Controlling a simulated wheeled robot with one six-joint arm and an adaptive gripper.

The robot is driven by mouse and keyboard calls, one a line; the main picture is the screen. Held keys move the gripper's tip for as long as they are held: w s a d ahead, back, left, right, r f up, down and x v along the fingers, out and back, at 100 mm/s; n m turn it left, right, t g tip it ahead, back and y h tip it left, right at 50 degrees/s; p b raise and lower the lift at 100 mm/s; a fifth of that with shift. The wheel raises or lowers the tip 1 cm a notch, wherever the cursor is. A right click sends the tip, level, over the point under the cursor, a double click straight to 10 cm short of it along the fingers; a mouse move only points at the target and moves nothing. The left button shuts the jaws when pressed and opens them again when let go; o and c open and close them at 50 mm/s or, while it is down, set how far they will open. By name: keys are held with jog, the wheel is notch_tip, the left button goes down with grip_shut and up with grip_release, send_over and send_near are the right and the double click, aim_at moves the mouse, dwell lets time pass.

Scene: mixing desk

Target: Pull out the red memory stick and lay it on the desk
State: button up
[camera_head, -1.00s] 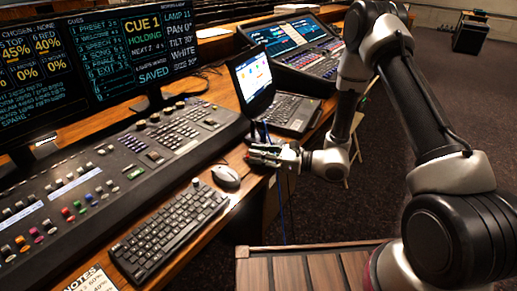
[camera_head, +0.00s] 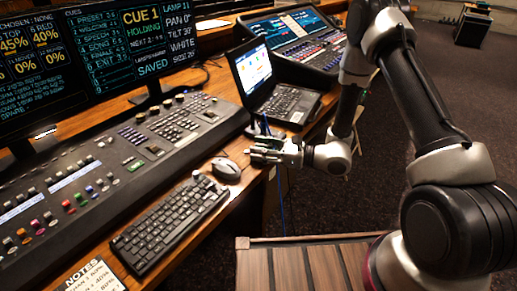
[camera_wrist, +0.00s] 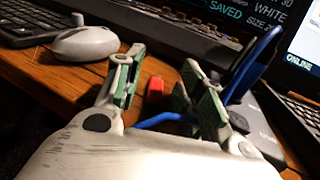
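The red memory stick (camera_wrist: 154,88) shows in the wrist view as a small red block low over the desk, between my two fingers. My gripper (camera_wrist: 164,60) is open, with a clear gap between each finger and the stick. In the head view my gripper (camera_head: 264,148) is at the desk's right edge, just right of the mouse. I cannot make out the stick there, nor what it is plugged into. The wooden desk (camera_wrist: 65,72) shows bare around the mouse.
A grey mouse (camera_head: 225,168) is left of my gripper, with a keyboard (camera_head: 170,222) in front. A laptop (camera_head: 285,104) stands behind. A blue cable (camera_wrist: 165,118) passes close to my fingers. The lighting console (camera_head: 120,155) fills the desk's left.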

jog(key=v, duration=1)
jog(key=s+d+f+n+g, duration=0.1)
jog(key=s+d+n+g, duration=0.25)
jog(key=s+g, duration=0.5)
jog(key=s+d+r+n+g+h, duration=0.3)
jog(key=s+d+r+n+h, duration=0.3)
jog(key=s+n, duration=0.25)
jog(key=s+d+r+n+t+h, duration=0.1)
jog(key=d+r+n+t+h, duration=0.4)
jog(key=d+r+n+h, duration=0.55)
jog(key=s+d+r+t, duration=0.1)
jog(key=r+t, duration=0.1)
jog(key=r, duration=0.3)
jog(key=s+d+r+t, duration=0.1)
jog(key=d+r+t, duration=0.1)
jog(key=r, duration=0.4)
jog(key=shift+d+r+m+t, duration=0.25)
jog(key=shift+m+t, duration=0.2)
jog(key=shift+t, duration=0.3)
